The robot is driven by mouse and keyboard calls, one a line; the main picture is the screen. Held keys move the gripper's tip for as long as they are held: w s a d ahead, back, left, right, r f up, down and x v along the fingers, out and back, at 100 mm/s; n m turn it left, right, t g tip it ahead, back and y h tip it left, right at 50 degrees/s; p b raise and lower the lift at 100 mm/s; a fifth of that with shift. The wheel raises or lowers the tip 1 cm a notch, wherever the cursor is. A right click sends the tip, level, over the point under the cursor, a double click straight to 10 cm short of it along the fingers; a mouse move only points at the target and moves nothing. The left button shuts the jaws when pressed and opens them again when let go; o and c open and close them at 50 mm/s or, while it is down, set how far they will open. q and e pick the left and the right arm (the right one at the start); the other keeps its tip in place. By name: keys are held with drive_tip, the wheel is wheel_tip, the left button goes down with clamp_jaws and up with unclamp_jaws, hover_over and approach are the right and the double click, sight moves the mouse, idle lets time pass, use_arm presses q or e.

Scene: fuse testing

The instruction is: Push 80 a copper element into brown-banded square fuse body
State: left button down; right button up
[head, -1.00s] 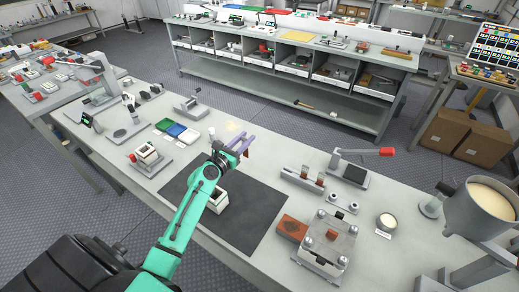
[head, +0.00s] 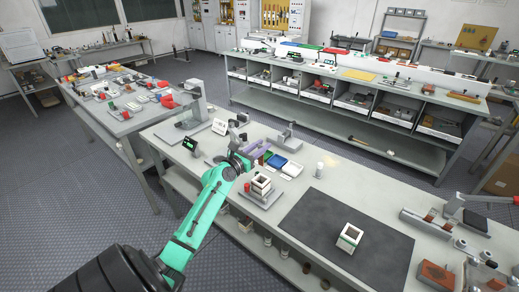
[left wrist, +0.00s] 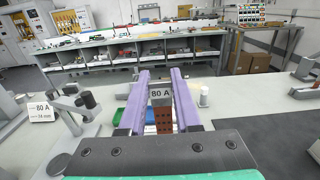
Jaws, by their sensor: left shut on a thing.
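My left gripper (head: 262,152) is shut on the 80 A copper element. In the left wrist view the brown, perforated copper element (left wrist: 164,121), with a grey "80 A" label at its top, hangs upright between the purple fingers (left wrist: 164,85). In the head view the gripper is behind and above a white square fuse body with a dark band (head: 262,184), which sits in a grey fixture. Another white square fuse body (head: 349,238), with a greenish band, stands on the dark mat. Which body is brown-banded is hard to tell at this size. The right gripper is out of view.
Green, blue and white trays (head: 277,160) lie just beyond the gripper. A small white cylinder (head: 320,168) stands beside them. The dark mat (head: 310,222) has free room around its fuse body. An "80 A" sign (left wrist: 41,108) and a press-like device are at left.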

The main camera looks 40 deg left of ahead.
sight(261, 161)
use_arm(q)
wheel_tip(261, 161, down, 3)
drive_tip(key=shift+s+a+r+b, duration=0.1)
drive_tip(key=shift+s+a+b, duration=0.05)
drive_tip(key=shift+b, duration=0.95)
drive_tip(key=shift+f+b, duration=0.8)
drive_tip(key=shift+f, duration=0.15)
drive_tip(key=shift+w+d+f+b, duration=0.25)
drive_tip(key=shift+f+b, duration=0.15)
drive_tip(key=shift+f, duration=0.1)
drive_tip(key=shift+s+a, duration=0.1)
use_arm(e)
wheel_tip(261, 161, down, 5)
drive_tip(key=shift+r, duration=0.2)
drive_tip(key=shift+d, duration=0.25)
use_arm(q)
drive_tip(key=shift+f, duration=0.55)
